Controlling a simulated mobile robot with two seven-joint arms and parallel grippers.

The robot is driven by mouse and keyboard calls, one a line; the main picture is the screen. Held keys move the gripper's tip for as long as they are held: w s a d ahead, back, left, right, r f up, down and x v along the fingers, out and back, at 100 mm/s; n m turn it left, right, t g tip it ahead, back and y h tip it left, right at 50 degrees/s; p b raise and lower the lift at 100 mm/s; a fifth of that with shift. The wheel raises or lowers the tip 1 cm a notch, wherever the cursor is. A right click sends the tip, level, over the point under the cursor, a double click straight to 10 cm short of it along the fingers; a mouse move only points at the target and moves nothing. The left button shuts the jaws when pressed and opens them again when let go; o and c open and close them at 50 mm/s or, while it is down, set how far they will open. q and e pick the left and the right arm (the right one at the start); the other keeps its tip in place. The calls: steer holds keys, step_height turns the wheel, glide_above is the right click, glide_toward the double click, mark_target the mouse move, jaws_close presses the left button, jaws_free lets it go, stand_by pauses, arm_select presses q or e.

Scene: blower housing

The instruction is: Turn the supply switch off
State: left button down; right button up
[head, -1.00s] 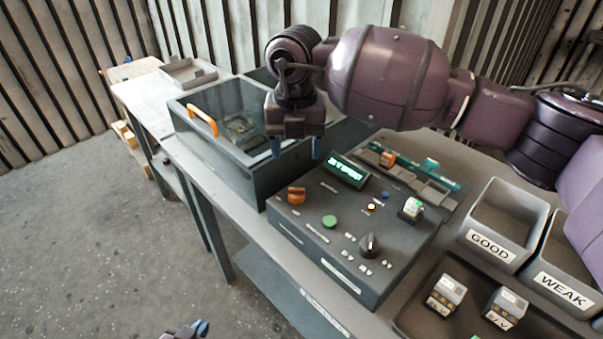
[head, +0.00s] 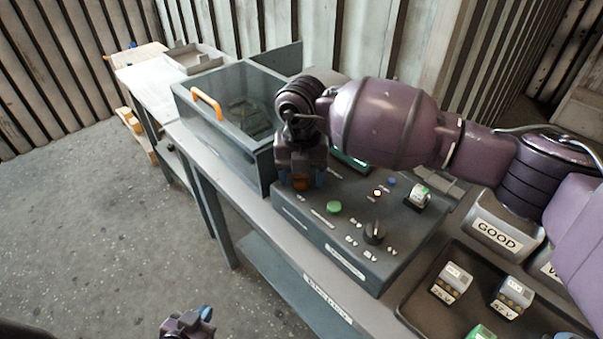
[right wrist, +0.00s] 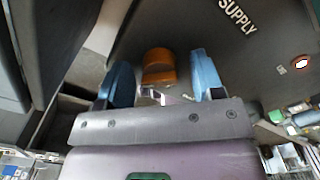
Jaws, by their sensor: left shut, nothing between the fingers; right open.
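The supply switch is an orange knob (head: 301,183) at the far left corner of the grey control box (head: 330,255). In the right wrist view the orange knob (right wrist: 159,66) lies between and just beyond the blue fingertips, beside the printed word SUPPLY. My right gripper (head: 301,178) is open and points down over the knob, one finger on each side; the right wrist view shows the fingers (right wrist: 160,80) apart with a gap to the knob. Contact cannot be seen. My left gripper (head: 190,322) is shut and empty, low at the bottom edge over the floor.
A glass-lidded box with an orange handle (head: 207,103) stands left of the control box. The control box also has a green button (head: 334,207) and a black dial (head: 374,232). A dark tray (head: 420,285) with several blocks and a GOOD bin (head: 503,240) stand right.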

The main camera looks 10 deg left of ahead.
steer(key=c, duration=0.9)
